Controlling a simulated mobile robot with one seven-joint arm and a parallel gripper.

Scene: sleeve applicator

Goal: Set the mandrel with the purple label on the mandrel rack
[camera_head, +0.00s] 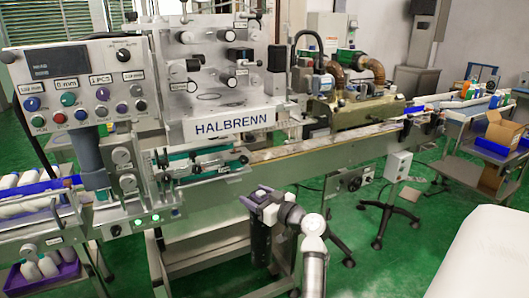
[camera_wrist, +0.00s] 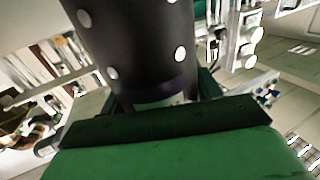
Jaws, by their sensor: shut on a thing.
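My gripper (camera_head: 264,207) is in front of the machine in the head view, low and right of its middle. It is shut on a dark mandrel (camera_head: 261,240), which hangs roughly upright below the jaws. In the wrist view the mandrel (camera_wrist: 128,40) is a thick black cylinder with white round studs. A dark purple band (camera_wrist: 155,94) shows at its end by the jaws, with a paler strip beside it. Any writing on the label is hidden or too small to read. I cannot clearly identify the mandrel rack in either view.
The HALBRENN machine (camera_head: 225,75) with its control panel (camera_head: 82,88) stands behind and left of my gripper. A long conveyor (camera_head: 310,150) runs right. A wheeled stand with a grey box (camera_head: 398,165) is on the right. Green floor (camera_head: 425,240) is open at the lower right.

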